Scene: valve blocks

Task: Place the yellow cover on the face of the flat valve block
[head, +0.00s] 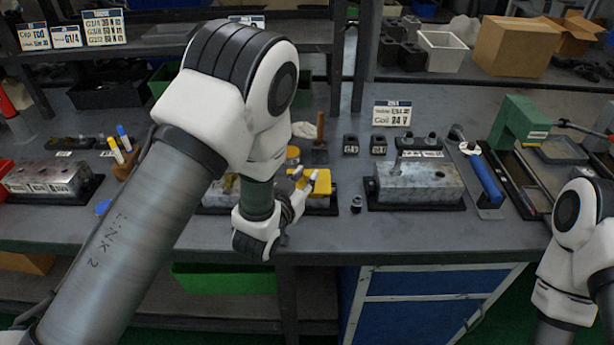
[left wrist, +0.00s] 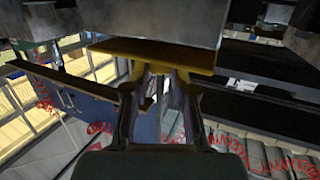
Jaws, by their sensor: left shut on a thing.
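My left gripper (head: 302,188) is shut on the yellow cover (head: 322,184), at the right end of the middle metal block (head: 215,197). My left arm hides much of that block. In the left wrist view, the cover (left wrist: 150,52) lies across the fingertips of the gripper (left wrist: 165,78), close to a grey metal block face (left wrist: 150,18). I cannot tell whether cover and block touch. Other metal blocks stand at the left (head: 45,178) and right (head: 418,181). I cannot tell which one is called flat. My right gripper is out of view.
A small dark fitting (head: 356,204) stands between the middle and right blocks. A blue-handled tool (head: 486,180) and a green machine (head: 518,125) are to the right. Blue and yellow markers (head: 120,145) stand at the left. The bench's front edge is close below my left gripper.

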